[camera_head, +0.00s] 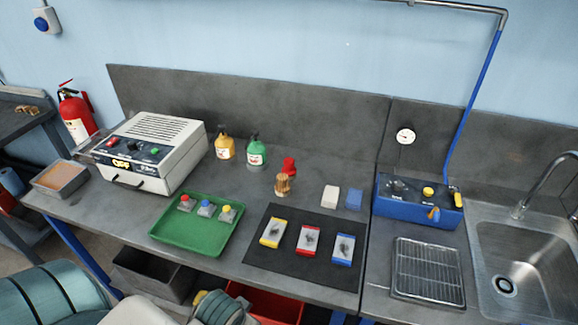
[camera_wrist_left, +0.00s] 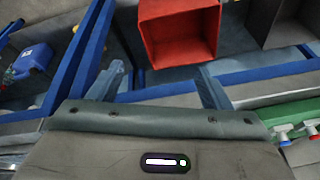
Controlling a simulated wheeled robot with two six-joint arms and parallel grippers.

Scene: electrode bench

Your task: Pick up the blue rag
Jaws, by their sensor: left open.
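The blue rag (camera_head: 354,198) looks like a small folded blue block. It lies flat on the grey bench just right of a white folded one (camera_head: 330,196), behind the dark mat. My left gripper (camera_wrist_left: 162,82) shows in the left wrist view with its two fingers apart and nothing between them. It is low, near the bench's front edge, well away from the rag. The rag cannot be made out in the left wrist view. My right gripper is not in view.
A dark mat (camera_head: 275,256) with several small cases lies in front of the rag. A green tray (camera_head: 160,235) is to its left, a blue box (camera_head: 408,211) to its right. Bottles and a wooden brush stand behind left. A red bin (camera_wrist_left: 179,30) is under the bench.

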